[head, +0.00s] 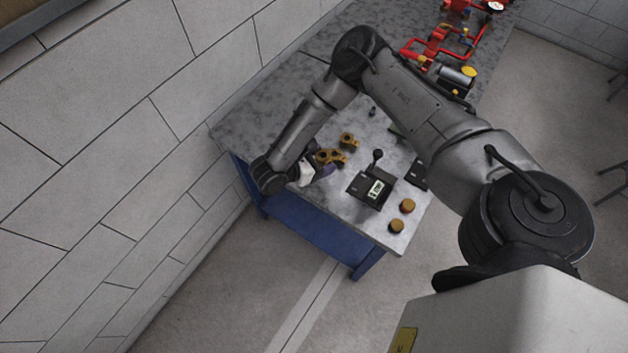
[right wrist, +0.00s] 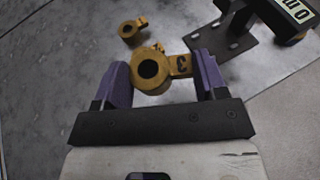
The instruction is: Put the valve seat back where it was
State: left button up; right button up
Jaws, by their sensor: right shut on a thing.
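A yellow ring-shaped part with a tab marked 3 (right wrist: 150,72), which looks like the valve seat, is between the purple fingers of my right gripper (right wrist: 163,78). The gripper is shut on it, and the ring's dark bore faces the wrist camera. In the head view my right gripper (head: 324,172) is low over the left part of the table, partly hidden by its own arm. Yellow parts (head: 328,157) show right beside it. A second, smaller-looking yellow ring (right wrist: 131,29) lies apart on the table, also seen in the head view (head: 348,140). My left gripper is not in view.
A dark device with a lit display (head: 372,188) stands right of the gripper. Two brown round pieces (head: 407,206) sit near the front edge of the grey table (head: 240,120). Red pipework (head: 435,45) stands at the far end. A tiled wall (head: 100,150) runs along the left.

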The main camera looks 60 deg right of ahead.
jog(key=b, duration=0.1)
send_over(319, 181)
notch_tip(319, 181, down, 4)
jog(key=shift+f, duration=0.75)
jog(key=shift+s+f+b, duration=0.1)
jog(key=shift+f+b, duration=0.5)
jog(key=shift+f, duration=1.25)
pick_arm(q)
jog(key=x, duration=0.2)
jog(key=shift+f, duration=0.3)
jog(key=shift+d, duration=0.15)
pick_arm(e)
jog(key=shift+f, duration=0.2)
jog(key=o, duration=1.1)
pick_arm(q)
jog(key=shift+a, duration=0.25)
pick_arm(e)
jog(key=shift+r, duration=0.1)
